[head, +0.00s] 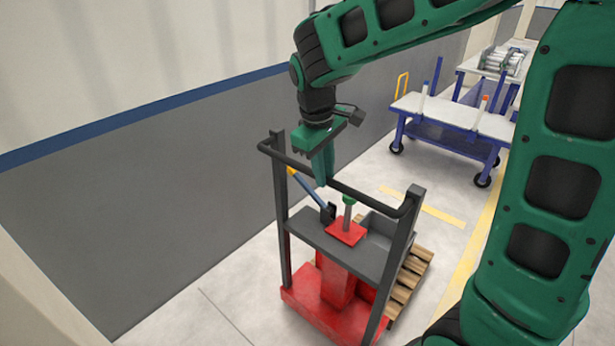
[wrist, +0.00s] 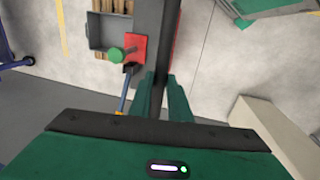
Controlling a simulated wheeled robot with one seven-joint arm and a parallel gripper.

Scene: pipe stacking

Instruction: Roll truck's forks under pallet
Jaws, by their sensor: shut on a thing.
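The truck (head: 335,285) is red at its base, with dark grey posts, a grey shelf (head: 350,248) and a black push bar (head: 375,197) across its top. My gripper (head: 322,172) is shut on the push bar, left of its middle. In the wrist view, the fingers (wrist: 165,98) lie on both sides of the dark bar (wrist: 170,40). The wooden pallet (head: 408,278) lies on the floor beyond the truck, partly hidden by it. A bit of its slats (wrist: 110,5) shows at the top of the wrist view. The forks are hidden, so I cannot tell where they are relative to the pallet.
A grey wall (head: 130,235) runs along the left. A blue cart with a white top (head: 455,118) stands at the back right, with a table of pipes (head: 505,60) behind it. Yellow floor lines (head: 432,208) cross open floor between truck and cart.

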